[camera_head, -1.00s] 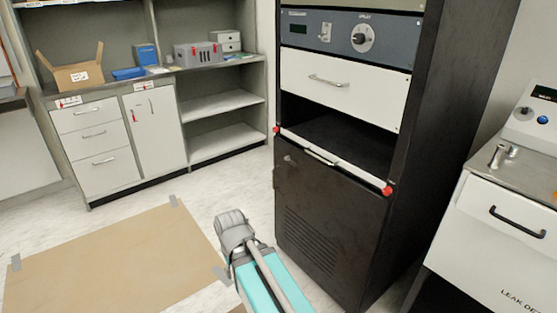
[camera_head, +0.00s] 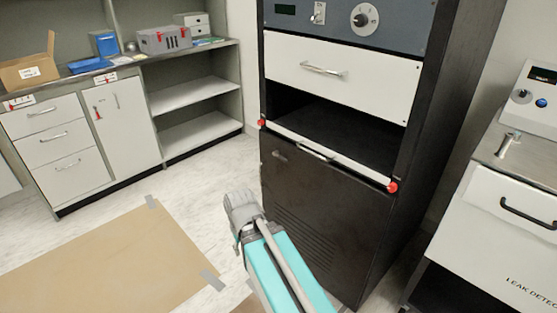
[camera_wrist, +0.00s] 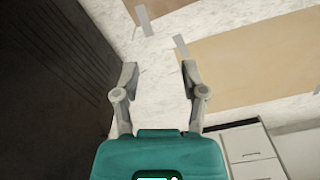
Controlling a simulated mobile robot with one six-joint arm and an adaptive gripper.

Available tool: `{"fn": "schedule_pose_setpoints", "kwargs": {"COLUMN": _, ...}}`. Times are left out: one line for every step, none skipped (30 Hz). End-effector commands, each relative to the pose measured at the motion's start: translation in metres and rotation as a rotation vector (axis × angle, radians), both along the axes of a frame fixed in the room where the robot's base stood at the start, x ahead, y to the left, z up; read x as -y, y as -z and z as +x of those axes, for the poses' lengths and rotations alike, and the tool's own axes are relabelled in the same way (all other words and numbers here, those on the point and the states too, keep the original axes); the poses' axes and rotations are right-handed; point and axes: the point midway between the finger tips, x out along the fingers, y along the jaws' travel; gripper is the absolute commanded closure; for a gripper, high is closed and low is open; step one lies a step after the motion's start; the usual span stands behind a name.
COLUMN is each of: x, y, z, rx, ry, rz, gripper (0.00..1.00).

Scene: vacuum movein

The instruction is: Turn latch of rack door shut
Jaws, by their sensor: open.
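The rack door (camera_head: 330,215) is the dark lower panel of the tall black rack, with vent slots low on it. It looks closed against the frame. Its small latch (camera_head: 279,156) is at the upper left corner of the door; its exact turn is too small to tell. My gripper (camera_wrist: 160,72) is open and empty in the wrist view, over the pale floor, with the dark rack door (camera_wrist: 50,80) to the left. In the head view my arm's grey end is in front of the door's lower left, apart from the latch; the fingers cannot be made out.
Above the door, a white bar with red ends (camera_head: 325,155) crosses the open rack bay. A white drawer (camera_head: 340,75) is above that. A leak detector cabinet (camera_head: 500,220) stands at right. Brown sheet (camera_head: 110,260) lies on the floor at left; shelves and drawers stand behind.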

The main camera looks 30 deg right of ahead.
Motion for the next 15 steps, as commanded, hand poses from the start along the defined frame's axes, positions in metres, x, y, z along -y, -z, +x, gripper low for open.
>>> {"fn": "schedule_pose_setpoints", "kwargs": {"x": 0.0, "y": 0.0, "z": 0.0, "rx": 0.0, "ry": 0.0, "rz": 0.0, "gripper": 0.45}}
{"fn": "schedule_pose_setpoints", "kwargs": {"x": 0.0, "y": 0.0, "z": 0.0, "rx": 0.0, "ry": 0.0, "rz": 0.0, "gripper": 0.45}}
{"fn": "schedule_pose_setpoints", "kwargs": {"x": 0.0, "y": 0.0, "z": 0.0, "rx": 0.0, "ry": 0.0, "rz": 0.0, "gripper": 0.45}}
{"fn": "schedule_pose_setpoints", "kwargs": {"x": 0.0, "y": 0.0, "z": 0.0, "rx": 0.0, "ry": 0.0, "rz": 0.0, "gripper": 0.45}}
{"fn": "schedule_pose_setpoints", "kwargs": {"x": 0.0, "y": 0.0, "z": 0.0, "rx": 0.0, "ry": 0.0, "rz": 0.0, "gripper": 0.45}}
{"fn": "schedule_pose_setpoints", "kwargs": {"x": 0.0, "y": 0.0, "z": 0.0, "rx": 0.0, "ry": 0.0, "rz": -0.001, "gripper": 0.45}}
{"fn": "schedule_pose_setpoints", "kwargs": {"x": 0.0, "y": 0.0, "z": 0.001, "rx": 0.0, "ry": 0.0, "rz": -0.002, "gripper": 0.45}}
{"fn": "schedule_pose_setpoints", "kwargs": {"x": 0.001, "y": 0.0, "z": 0.001, "rx": -0.001, "ry": 0.0, "rz": -0.005, "gripper": 0.45}}
{"fn": "schedule_pose_setpoints", "kwargs": {"x": 0.001, "y": 0.001, "z": 0.003, "rx": -0.001, "ry": -0.001, "rz": -0.011, "gripper": 0.45}}
{"fn": "schedule_pose_setpoints", "kwargs": {"x": 0.002, "y": 0.001, "z": 0.005, "rx": -0.002, "ry": -0.001, "rz": -0.017, "gripper": 0.45}}
{"fn": "schedule_pose_setpoints", "kwargs": {"x": 0.003, "y": 0.001, "z": 0.007, "rx": -0.003, "ry": -0.002, "rz": -0.026, "gripper": 0.45}}
{"fn": "schedule_pose_setpoints", "kwargs": {"x": 0.006, "y": 0.001, "z": 0.01, "rx": -0.005, "ry": -0.003, "rz": -0.042, "gripper": 0.45}}
{"fn": "schedule_pose_setpoints", "kwargs": {"x": 0.011, "y": 0.002, "z": 0.014, "rx": -0.007, "ry": -0.001, "rz": -0.055, "gripper": 0.45}}
{"fn": "schedule_pose_setpoints", "kwargs": {"x": 0.018, "y": 0.002, "z": 0.017, "rx": -0.009, "ry": 0.0, "rz": -0.073, "gripper": 0.45}}
{"fn": "schedule_pose_setpoints", "kwargs": {"x": 0.024, "y": 0.002, "z": 0.023, "rx": -0.012, "ry": 0.0, "rz": -0.099, "gripper": 0.45}}
